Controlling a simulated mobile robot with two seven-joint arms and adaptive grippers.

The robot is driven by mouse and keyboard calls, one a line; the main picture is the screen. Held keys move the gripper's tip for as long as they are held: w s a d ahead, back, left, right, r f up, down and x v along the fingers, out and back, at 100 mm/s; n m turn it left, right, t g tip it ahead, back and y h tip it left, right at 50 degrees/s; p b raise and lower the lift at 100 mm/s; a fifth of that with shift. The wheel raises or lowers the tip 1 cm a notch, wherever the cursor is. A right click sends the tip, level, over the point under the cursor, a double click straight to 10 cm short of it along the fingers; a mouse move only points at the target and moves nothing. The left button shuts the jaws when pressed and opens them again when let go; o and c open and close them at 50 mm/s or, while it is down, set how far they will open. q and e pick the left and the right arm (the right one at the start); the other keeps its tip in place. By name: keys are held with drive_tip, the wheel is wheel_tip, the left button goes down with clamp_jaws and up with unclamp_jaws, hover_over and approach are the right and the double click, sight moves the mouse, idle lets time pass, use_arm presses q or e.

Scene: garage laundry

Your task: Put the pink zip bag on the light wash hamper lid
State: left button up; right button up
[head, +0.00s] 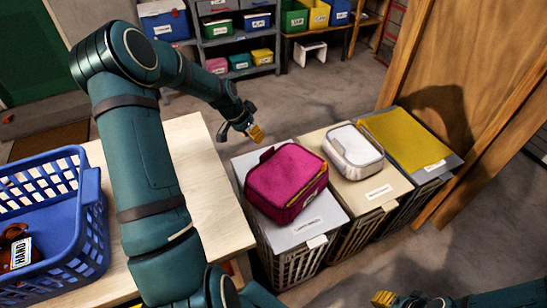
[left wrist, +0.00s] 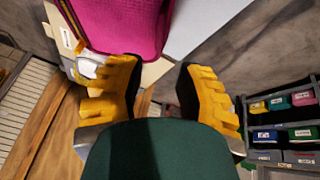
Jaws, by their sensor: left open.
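The pink zip bag (head: 287,182) lies on the pale grey lid (head: 312,236) of the hamper nearest the wooden table. That lid's front label is too small to read surely. My left gripper (head: 240,131) is open and empty, behind and to the left of the bag, apart from it. In the left wrist view the gap between its yellow fingertips (left wrist: 158,88) is clear, with the pink bag (left wrist: 125,20) beyond it at the top.
A beige-lidded hamper (head: 373,196) holds a silver-white bag (head: 353,152). Beside it stands a hamper with a yellow cloth (head: 405,141). A wooden panel (head: 480,80) rises at the right. A blue basket (head: 75,235) sits on the table (head: 190,135). Shelves with bins (head: 235,40) stand behind.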

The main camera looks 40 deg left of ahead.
use_arm(q)
drive_tip(key=d+f, duration=0.4)
drive_tip(key=d, duration=0.4)
drive_tip(key=n+g+h, duration=0.1)
approach(302, 198)
drive_tip(key=w+d+f, duration=0.2)
drive_tip(key=f, duration=0.2)
drive_tip(key=shift+w+d+f, duration=0.25)
drive_tip(key=shift+w+d, duration=0.15)
drive_tip(key=s+d+f+n+g, duration=0.1)
drive_tip(key=s+d+f, duration=0.3)
drive_tip(key=s+d, duration=1)
drive_tip(key=shift+s+d+f+n+g+h, duration=0.2)
drive_tip(key=shift+s+d+n+g+h, duration=0.15)
drive_tip(key=shift+d, duration=0.45)
drive_tip(key=shift+w, duration=0.1)
